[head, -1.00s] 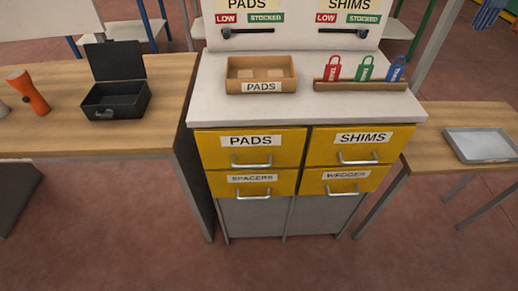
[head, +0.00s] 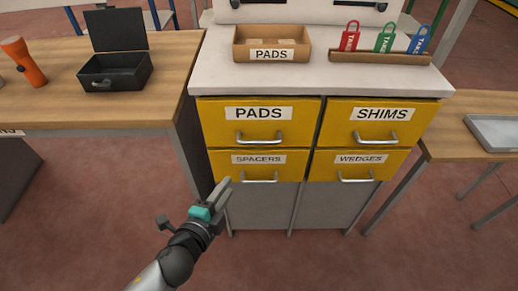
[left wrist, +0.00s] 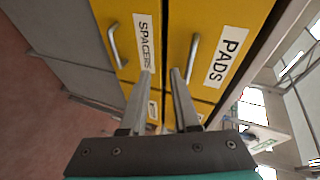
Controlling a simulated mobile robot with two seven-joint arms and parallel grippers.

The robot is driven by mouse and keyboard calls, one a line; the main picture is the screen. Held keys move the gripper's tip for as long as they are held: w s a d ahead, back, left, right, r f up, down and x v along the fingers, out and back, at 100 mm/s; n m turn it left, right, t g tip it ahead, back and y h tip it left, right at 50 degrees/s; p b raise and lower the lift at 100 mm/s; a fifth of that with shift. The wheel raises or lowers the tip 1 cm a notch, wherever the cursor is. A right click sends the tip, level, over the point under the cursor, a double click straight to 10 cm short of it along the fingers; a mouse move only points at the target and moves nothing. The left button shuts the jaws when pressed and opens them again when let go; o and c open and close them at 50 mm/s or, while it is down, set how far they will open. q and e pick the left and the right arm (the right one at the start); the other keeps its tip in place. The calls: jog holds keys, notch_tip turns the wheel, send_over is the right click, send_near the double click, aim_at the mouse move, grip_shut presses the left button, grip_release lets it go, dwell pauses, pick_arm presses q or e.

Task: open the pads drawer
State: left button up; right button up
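The yellow pads drawer (head: 258,124) is the upper left one of the cabinet, shut, with a silver bar handle (head: 261,139) under its white label. My left gripper (head: 225,186) is in front of the cabinet, below and left of that handle, near the spacers drawer (head: 257,163). In the left wrist view its two fingers (left wrist: 160,95) stand apart with nothing between them. The pads drawer (left wrist: 226,50) and its handle (left wrist: 191,58) show there, right of and beyond the fingertips. My right gripper is not in view.
The shims drawer (head: 379,124) and the wedges drawer (head: 358,165) are shut on the right. A wooden table (head: 150,104) adjoins on the left. The floor in front is clear.

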pick_arm(q)
notch_tip(320, 180, up, 5)
jog(key=d+m+t+h, duration=0.1)
jog(key=d+m+h, duration=0.1)
jog(key=b, duration=0.2)
send_near(257, 144)
jog(key=x, duration=0.5)
jog(key=shift+w+d, duration=0.1)
jog(key=shift+d, duration=0.1)
jog(key=b+x, duration=0.1)
jog(key=x, duration=0.4)
jog(key=shift+w+f, duration=0.1)
jog(key=shift+w, duration=0.15)
jog(key=shift+d, duration=0.1)
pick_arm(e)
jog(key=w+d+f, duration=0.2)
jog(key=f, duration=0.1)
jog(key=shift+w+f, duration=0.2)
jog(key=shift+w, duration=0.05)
pick_arm(q)
grip_shut()
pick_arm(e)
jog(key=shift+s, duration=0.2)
